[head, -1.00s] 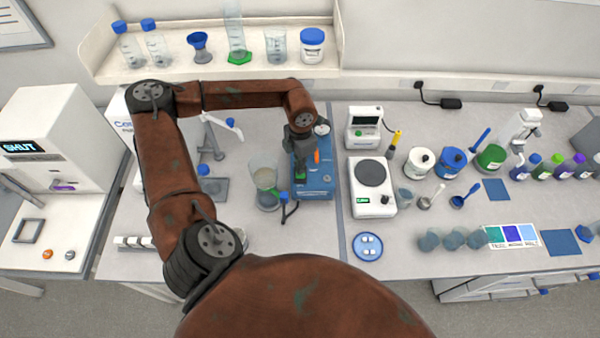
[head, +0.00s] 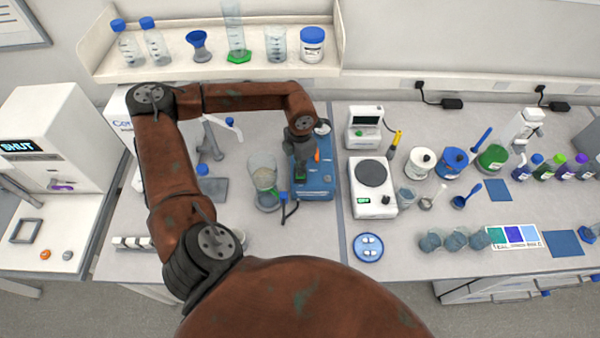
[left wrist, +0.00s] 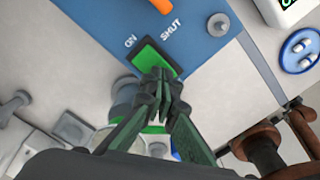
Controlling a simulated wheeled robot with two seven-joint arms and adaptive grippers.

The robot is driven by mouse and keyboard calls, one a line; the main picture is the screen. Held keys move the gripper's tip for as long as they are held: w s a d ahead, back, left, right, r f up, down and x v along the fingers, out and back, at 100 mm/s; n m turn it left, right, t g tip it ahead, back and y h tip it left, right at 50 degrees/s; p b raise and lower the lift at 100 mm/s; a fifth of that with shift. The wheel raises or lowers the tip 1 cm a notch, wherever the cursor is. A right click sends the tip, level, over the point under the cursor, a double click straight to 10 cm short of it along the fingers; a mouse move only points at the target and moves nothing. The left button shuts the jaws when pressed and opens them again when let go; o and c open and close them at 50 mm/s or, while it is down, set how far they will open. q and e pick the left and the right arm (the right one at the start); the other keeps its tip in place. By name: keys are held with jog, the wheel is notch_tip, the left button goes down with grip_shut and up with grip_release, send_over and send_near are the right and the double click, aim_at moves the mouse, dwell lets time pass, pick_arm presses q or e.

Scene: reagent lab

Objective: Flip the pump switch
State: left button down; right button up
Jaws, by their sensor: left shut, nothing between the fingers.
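The pump is a blue box (head: 318,184) on the bench, below my left arm in the head view. In the left wrist view its blue top (left wrist: 200,40) carries a green rocker switch (left wrist: 150,56), lettered "ON" on one side and "SHUT" on the other. My left gripper (head: 301,170) is shut and empty, pointing down over the pump. In the left wrist view its fingertips (left wrist: 157,75) overlap the lower part of the switch; I cannot tell for sure whether they touch it. An orange part (left wrist: 160,6) shows farther up the pump top. My right gripper is not in view.
A clear beaker-like vessel (head: 264,183) stands close left of the pump. A balance (head: 373,205) stands close right, with a blue round dish (head: 368,247) in front. A shelf (head: 180,68) with bottles runs behind. Open bench lies in front of the pump.

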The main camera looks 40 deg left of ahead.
pick_arm(q)
jog(key=shift+f, duration=0.3)
jog(key=shift+r+p, duration=1.6)
jog(key=shift+r, duration=1.9)
